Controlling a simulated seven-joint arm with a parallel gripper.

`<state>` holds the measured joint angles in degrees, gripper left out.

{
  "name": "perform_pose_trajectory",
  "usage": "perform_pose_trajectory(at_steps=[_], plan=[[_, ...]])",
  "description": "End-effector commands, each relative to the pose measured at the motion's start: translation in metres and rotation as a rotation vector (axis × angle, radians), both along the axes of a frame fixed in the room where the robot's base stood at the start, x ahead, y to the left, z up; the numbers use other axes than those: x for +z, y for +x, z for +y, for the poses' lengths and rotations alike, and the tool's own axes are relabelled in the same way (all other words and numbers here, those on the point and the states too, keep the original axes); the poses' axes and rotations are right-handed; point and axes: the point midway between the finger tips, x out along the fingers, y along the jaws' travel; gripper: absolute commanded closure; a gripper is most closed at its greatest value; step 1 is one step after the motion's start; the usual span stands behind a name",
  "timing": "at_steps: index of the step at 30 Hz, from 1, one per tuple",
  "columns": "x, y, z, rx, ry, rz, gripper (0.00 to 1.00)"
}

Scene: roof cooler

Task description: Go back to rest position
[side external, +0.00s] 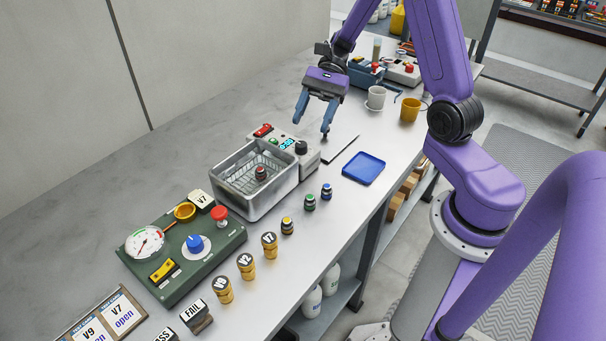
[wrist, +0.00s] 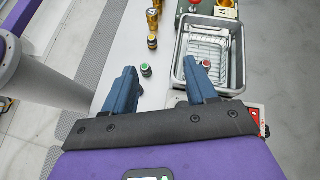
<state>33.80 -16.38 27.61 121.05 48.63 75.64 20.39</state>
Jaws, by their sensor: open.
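My gripper (side external: 313,115) hangs above the bench, behind the metal basin in the side external view. Its two blue fingers are spread wide with nothing between them. In the wrist view my gripper (wrist: 162,90) shows the same open fingers, pointing toward the basin and small jars. My purple arm reaches over from the right, bent at the elbow.
The metal basin (side external: 231,202) holds a wire basket and a red-topped jar (side external: 261,173). A green control panel (side external: 166,262), several small jars, a blue tray (side external: 364,168), a white cup (side external: 376,97) and a yellow mug (side external: 410,109) stand around. The bench's back-left is clear.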

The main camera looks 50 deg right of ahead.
Motion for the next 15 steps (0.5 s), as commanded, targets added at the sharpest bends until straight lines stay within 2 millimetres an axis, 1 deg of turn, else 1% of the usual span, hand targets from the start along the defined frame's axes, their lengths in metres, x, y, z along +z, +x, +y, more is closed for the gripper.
perform_pose_trajectory(at_steps=[1, 6, 9, 15], plan=[[0.002, -0.011, 0.011, 0.085, -0.031, -0.031, 0.43], [0.006, -0.048, 0.036, 0.374, -0.123, -0.144, 0.43], [0.008, -0.070, 0.046, 0.542, -0.170, -0.218, 0.43], [0.011, -0.111, 0.058, 0.878, -0.241, -0.384, 0.43]])
